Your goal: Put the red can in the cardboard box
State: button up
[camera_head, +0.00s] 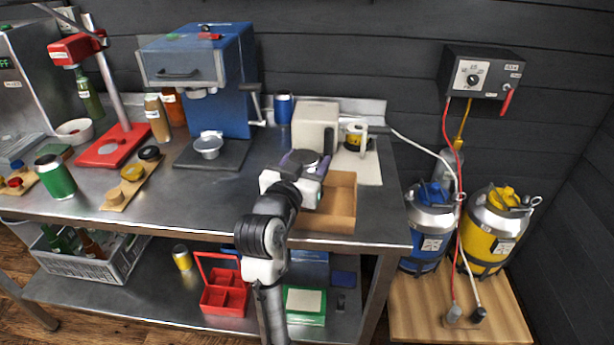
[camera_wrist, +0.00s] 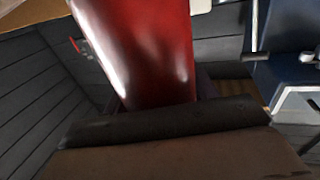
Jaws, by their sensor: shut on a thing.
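The red can (camera_wrist: 145,55) fills the upper middle of the wrist view, large and close, between my gripper's fingers. My gripper (camera_head: 308,163) is shut on it. In the head view I cannot make out the can, which my gripper and wrist hide. The open cardboard box (camera_head: 338,222) stands at the right front of the steel bench. My gripper is over or just behind its left part. I cannot tell how high the can is above the box.
A white box-shaped appliance (camera_head: 315,125) stands close behind the cardboard box. A blue can (camera_head: 284,109) and a blue press machine (camera_head: 205,80) are to its left. A green can (camera_head: 55,177) is far left.

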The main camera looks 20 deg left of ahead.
jog(key=shift+f, duration=1.95)
jog(key=shift+f, duration=0.2)
jog(key=o, duration=1.2)
jog(key=shift+s+r, duration=0.15)
jog(key=shift+r, duration=0.05)
jog(key=shift+s+d+p, duration=0.1)
jog(key=shift+s+p, duration=0.65)
jog(key=shift+s, duration=5.15)
